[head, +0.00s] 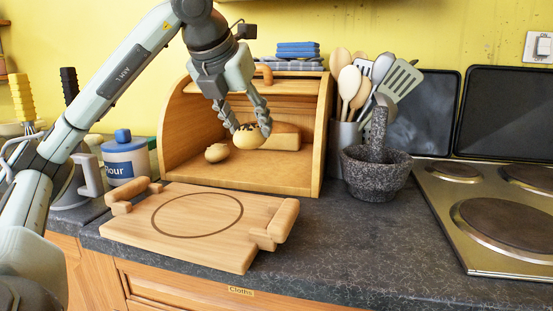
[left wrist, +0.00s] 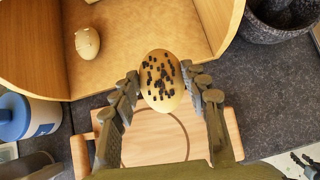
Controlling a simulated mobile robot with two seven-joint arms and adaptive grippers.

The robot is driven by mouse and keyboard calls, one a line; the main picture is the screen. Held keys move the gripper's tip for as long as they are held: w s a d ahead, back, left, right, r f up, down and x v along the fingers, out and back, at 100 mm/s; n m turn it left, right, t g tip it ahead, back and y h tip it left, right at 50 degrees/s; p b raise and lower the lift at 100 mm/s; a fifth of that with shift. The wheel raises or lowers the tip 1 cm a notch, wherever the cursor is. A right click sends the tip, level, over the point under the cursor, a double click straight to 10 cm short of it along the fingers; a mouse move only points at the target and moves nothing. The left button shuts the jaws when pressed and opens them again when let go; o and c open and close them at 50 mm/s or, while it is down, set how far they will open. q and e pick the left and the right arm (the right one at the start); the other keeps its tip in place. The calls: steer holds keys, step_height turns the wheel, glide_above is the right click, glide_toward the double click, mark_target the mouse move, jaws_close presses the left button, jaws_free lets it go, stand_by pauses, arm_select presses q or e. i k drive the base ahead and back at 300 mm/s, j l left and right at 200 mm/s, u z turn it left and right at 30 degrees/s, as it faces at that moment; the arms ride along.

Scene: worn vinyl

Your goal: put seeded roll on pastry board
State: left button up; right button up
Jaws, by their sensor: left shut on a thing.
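The seeded roll (head: 247,137), pale with dark seeds on top, is held between the fingertips of my left gripper (head: 250,130) at the front of the open bread bin, up off its floor. In the left wrist view the roll (left wrist: 162,80) sits between both fingers (left wrist: 162,92). The pastry board (head: 180,240), wooden with a dark ring and a handle at each end, lies on the counter in front of the bin, nearer and lower than the gripper. A dark piece at the lower right of the left wrist view may be my right gripper (left wrist: 304,166); its jaws are unclear.
A second roll (head: 216,153) and a wooden-looking block or loaf (head: 286,136) are in the bread bin (head: 240,179). A stone mortar (head: 376,177), utensil pot (head: 345,134) and hob (head: 490,225) stand right; a flour jar (head: 125,160) stands left. The board's ringed middle is clear.

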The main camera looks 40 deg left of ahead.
mark_target(227, 217)
steer(key=k+l, duration=0.3)
steer(key=k, duration=0.15)
steer(key=k+l, duration=0.3)
steer(key=k, duration=0.15)
